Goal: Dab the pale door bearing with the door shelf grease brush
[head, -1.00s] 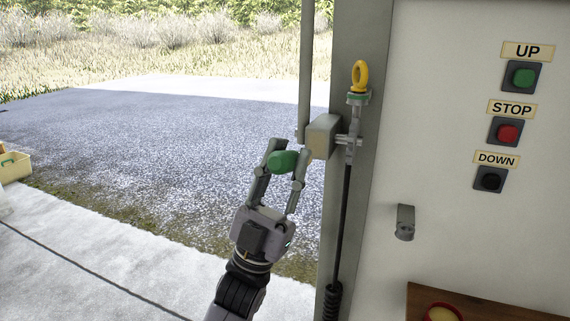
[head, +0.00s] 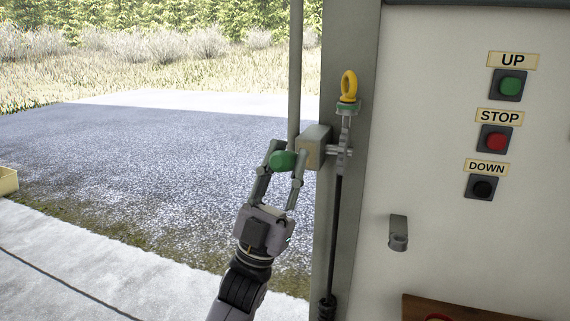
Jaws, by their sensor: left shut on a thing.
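My left gripper (head: 284,156) is shut on a green, rounded handle (head: 282,160), which I take to be the grease brush. Its bristles are hidden, so I cannot see which way they point. A pale, box-shaped block (head: 314,146), which looks like the door bearing, is at the door post beside the thin upright bar. The right fingertip overlaps the block's lower left edge in the picture. I cannot tell whether the brush or a finger touches the block. My right gripper is not in view.
The grey door post (head: 345,225) stands close to the right of the gripper. A wall with buttons (head: 495,138) and a small grey bracket (head: 398,232) is further right. Open ground lies left.

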